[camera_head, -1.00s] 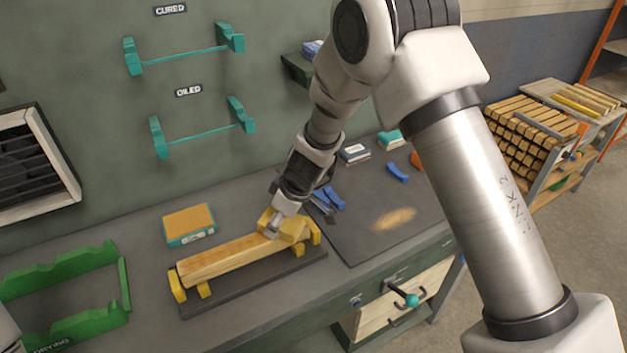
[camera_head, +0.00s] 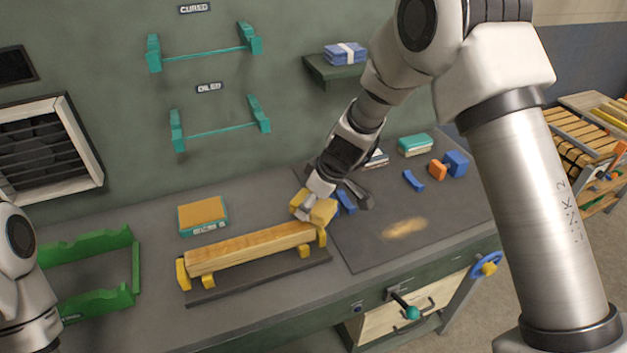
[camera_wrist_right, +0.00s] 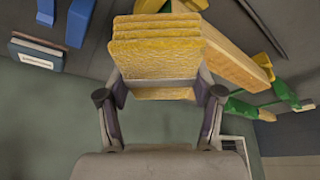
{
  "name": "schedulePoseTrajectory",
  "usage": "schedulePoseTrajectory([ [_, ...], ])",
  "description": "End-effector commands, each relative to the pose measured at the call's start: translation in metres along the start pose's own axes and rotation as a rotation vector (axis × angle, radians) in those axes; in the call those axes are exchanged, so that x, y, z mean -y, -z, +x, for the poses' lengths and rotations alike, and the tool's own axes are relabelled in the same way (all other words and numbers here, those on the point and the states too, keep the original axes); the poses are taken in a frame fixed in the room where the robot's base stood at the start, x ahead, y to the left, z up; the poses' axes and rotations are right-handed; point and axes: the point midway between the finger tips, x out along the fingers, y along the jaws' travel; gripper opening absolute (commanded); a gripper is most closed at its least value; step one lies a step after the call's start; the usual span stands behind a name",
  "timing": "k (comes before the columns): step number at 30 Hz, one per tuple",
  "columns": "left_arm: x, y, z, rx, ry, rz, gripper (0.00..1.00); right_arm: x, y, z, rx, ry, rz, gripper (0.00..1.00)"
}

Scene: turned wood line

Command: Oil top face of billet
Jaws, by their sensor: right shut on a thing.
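The billet (camera_head: 245,250) is a long squared wood piece lying across yellow supports (camera_head: 183,275) on a dark base. Its top face looks more amber than its paler front face. My right gripper (camera_head: 311,205) is shut on a folded yellow cloth (camera_head: 323,212) at the billet's right end. The cloth's stacked layers show between the fingers in the right wrist view (camera_wrist_right: 157,48), with the billet (camera_wrist_right: 230,62) beyond it. I cannot tell whether cloth and wood touch. My left arm shows at the left edge, its gripper out of frame.
A teal box with a tan top (camera_head: 203,214) stands behind the billet. A green rack (camera_head: 98,302) is at the left. Blue pieces (camera_head: 413,181) and an orange block (camera_head: 437,170) lie at the right. Teal wall racks (camera_head: 220,128) hang above. The dark mat's front is clear.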

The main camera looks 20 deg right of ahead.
Motion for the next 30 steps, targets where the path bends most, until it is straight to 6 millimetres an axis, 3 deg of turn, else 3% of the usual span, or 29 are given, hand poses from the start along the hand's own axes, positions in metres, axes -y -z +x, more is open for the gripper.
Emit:
schedulePoseTrajectory([
  [13,0.0,0.0,-0.033,0.0,0.0,0.0,0.4,-0.004,0.018,-0.039,-0.001,-0.003,0.008,0.33],
  [30,0.0,0.0,-0.035,0.0,0.0,0.0,0.4,-0.005,0.019,-0.042,-0.001,-0.004,0.01,0.33],
])
